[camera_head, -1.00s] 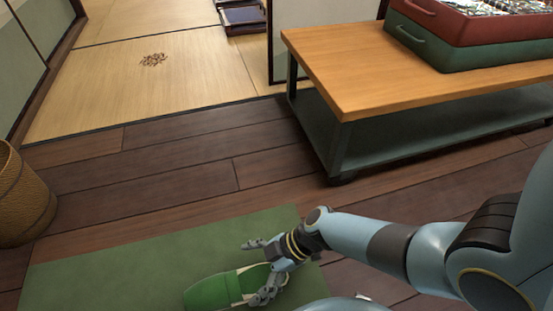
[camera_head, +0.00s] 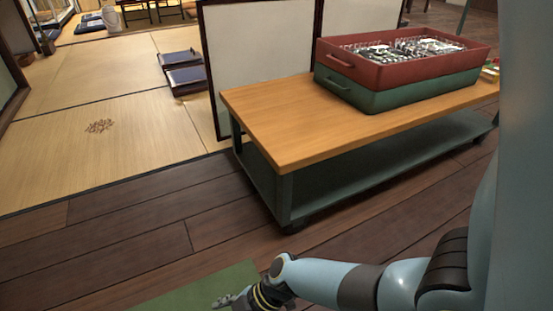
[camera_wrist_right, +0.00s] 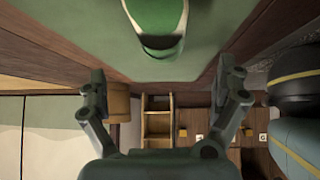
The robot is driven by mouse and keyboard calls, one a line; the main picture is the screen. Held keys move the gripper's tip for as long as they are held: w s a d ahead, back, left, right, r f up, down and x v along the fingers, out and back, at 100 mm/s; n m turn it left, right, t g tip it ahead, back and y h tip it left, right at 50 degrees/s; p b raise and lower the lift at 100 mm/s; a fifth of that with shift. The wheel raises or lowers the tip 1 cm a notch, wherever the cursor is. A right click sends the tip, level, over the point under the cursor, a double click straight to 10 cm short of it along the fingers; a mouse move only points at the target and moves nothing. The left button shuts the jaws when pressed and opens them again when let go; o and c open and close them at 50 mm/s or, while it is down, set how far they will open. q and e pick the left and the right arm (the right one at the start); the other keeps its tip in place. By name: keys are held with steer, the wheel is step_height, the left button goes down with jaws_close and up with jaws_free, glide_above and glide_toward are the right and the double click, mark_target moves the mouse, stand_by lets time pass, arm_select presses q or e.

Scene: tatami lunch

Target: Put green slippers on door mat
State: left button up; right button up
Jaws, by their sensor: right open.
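A green slipper (camera_wrist_right: 155,20) lies on the green door mat (camera_wrist_right: 85,35) at the top middle of the right wrist view, cut off by the frame's edge. I cannot see a second slipper. My right gripper (camera_wrist_right: 160,78) is open, its two fingers spread apart with nothing between them and the slipper beyond their tips. In the head view, part of the mat (camera_head: 190,292) shows at the bottom edge, with my right gripper (camera_head: 232,301) over its right side. The slipper is out of the head view. My left gripper is not in view.
A low wooden table (camera_head: 250,118) with a grey lower shelf stands beyond my right arm. It carries a red tray (camera_head: 385,75) stacked on a green tray (camera_head: 400,98). Dark plank floor (camera_head: 120,230) is clear left of it, with tatami (camera_head: 60,135) beyond.

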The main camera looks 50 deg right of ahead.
steer(key=s+d+r+m+t+h, duration=0.3)
steer(key=d+r+m, duration=0.1)
steer(key=d+r, duration=0.15)
steer(key=s+d+r+m+t+h, duration=0.2)
steer(key=s+d+r+m+h, duration=0.15)
steer(key=d, duration=0.25)
step_height(320, 180, up, 22)
steer(key=m+t, duration=0.4)
steer(key=t, duration=0.2)
steer(key=shift+f, duration=0.1)
